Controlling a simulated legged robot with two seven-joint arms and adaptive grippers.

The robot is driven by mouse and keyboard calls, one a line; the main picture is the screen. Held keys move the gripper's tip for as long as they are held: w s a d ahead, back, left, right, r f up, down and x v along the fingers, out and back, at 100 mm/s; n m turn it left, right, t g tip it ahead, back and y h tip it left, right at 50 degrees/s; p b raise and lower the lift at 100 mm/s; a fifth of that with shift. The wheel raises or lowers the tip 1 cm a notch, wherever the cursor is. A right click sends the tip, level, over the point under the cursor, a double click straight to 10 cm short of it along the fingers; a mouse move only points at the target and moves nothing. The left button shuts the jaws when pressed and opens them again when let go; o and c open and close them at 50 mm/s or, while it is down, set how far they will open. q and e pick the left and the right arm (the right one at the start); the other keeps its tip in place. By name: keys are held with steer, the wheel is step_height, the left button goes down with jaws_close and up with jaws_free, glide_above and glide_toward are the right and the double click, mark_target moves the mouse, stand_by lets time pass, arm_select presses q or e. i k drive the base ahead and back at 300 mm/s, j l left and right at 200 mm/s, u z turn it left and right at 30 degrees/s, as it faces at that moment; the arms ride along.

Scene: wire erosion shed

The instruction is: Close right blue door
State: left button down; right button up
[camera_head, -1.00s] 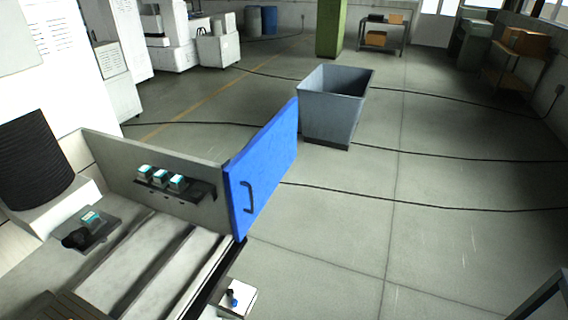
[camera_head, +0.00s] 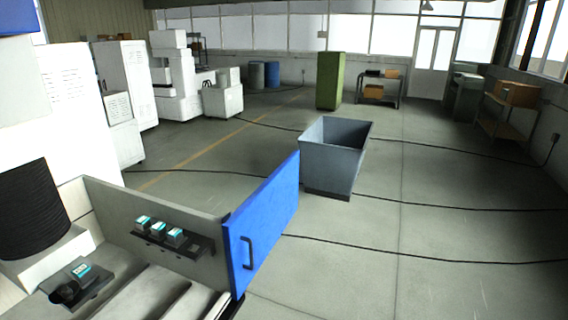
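The right blue door (camera_head: 268,222) stands swung outward at the right end of the machine's grey side panel (camera_head: 125,214). It has a dark bar handle (camera_head: 247,253) near its lower left part. The door's left edge meets the panel's right end. Neither of my grippers shows in the head view, and nothing is seen touching the door. Part of another blue surface (camera_head: 18,20) shows at the top left corner; I cannot tell if it is another door.
Inside the machine are a shelf with several small teal-topped boxes (camera_head: 159,228) and a black ribbed column (camera_head: 30,212). A grey bin (camera_head: 333,158) stands on the floor beyond the door. Dark cables (camera_head: 420,205) cross the floor.

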mark_target(252, 230)
steer(key=i+l+z, duration=0.3)
steer(key=i, duration=0.25)
steer(key=i+l+z, duration=0.35)
steer(key=i, duration=0.25)
steer(key=i+j+z, duration=0.1)
steer(key=i+z, duration=0.2)
steer(key=i, duration=0.25)
